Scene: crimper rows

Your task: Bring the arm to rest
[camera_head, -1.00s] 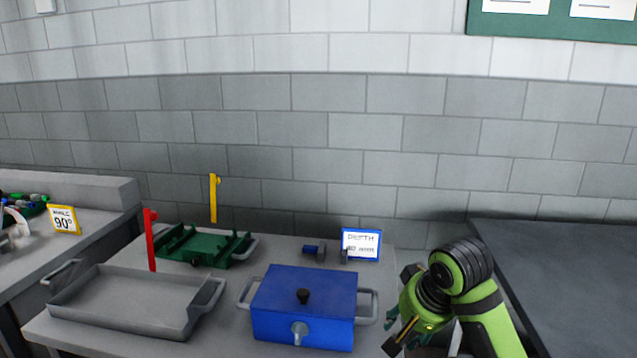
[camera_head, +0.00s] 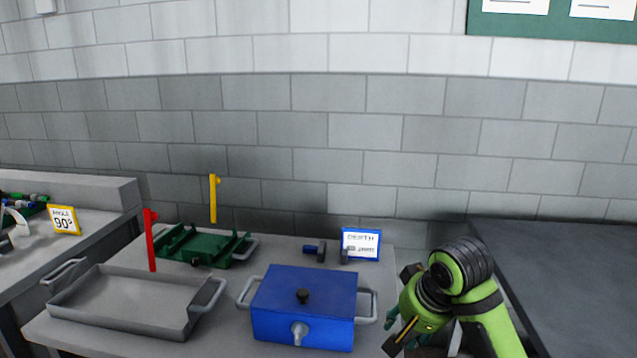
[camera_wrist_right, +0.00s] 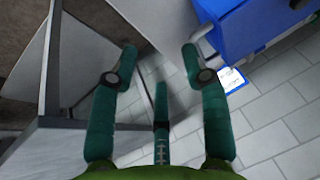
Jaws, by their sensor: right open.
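My right arm shows at the lower right of the head view, and its gripper (camera_head: 394,330) is beside the right handle of the blue box. In the right wrist view my right gripper (camera_wrist_right: 160,62) has its green fingers spread apart with nothing between them. The blue box (camera_head: 304,308) has a black knob on top and grey side handles. A corner of the blue box also shows at the upper right of the right wrist view (camera_wrist_right: 240,25). My left gripper is not in view.
A grey tray (camera_head: 128,302) lies at the left of the table. A green fixture (camera_head: 203,247) stands behind it, near a red post (camera_head: 151,240) and a yellow post (camera_head: 213,199). A small tool (camera_head: 317,250) lies near a blue-framed sign (camera_head: 361,244). A dark surface (camera_head: 570,270) at right is clear.

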